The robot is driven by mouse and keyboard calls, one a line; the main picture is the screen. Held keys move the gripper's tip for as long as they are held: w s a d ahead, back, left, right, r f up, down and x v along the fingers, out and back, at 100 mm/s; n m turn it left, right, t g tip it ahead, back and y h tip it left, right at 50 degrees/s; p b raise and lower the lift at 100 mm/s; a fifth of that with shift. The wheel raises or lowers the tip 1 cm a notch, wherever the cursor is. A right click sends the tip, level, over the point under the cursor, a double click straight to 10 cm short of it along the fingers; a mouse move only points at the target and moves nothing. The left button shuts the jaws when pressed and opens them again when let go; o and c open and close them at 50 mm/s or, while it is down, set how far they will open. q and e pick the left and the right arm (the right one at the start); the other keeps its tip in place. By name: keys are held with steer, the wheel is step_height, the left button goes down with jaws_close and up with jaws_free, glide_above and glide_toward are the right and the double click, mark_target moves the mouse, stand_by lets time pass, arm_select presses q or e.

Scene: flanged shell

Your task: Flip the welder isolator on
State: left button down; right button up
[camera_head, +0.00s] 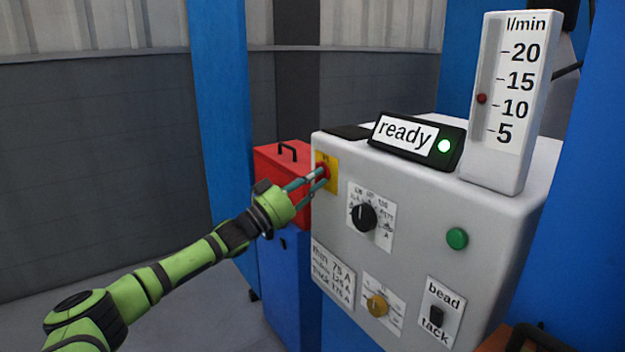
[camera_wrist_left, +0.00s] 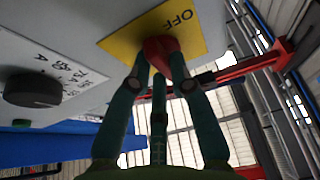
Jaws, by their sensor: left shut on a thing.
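The welder isolator is a red knob on a yellow plate (camera_head: 330,178) at the upper left of the grey welder's front (camera_head: 430,200). In the left wrist view, the plate (camera_wrist_left: 135,38) reads "OFF" beside the red knob (camera_wrist_left: 160,47). My left gripper (camera_head: 320,177) reaches it from the left, its fingers shut on the red knob. The fingertips (camera_wrist_left: 160,68) hide part of the knob, and I cannot tell its exact angle. The status box (camera_head: 415,142) on top of the welder reads "ready" with a lit green light. My right gripper does not show.
A black selector dial (camera_head: 364,217) is close to the right of the isolator. A green button (camera_head: 457,238), a yellow knob (camera_head: 377,305) and a bead/tack switch (camera_head: 437,317) are farther right and below. A red toolbox (camera_head: 283,180) stands behind my gripper. A flow gauge (camera_head: 508,100) stands on top.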

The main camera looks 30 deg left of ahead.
arm_select(q)
steer(key=shift+f, duration=0.15)
steer(key=c, duration=1.4)
jaws_free()
steer(key=v, duration=1.2)
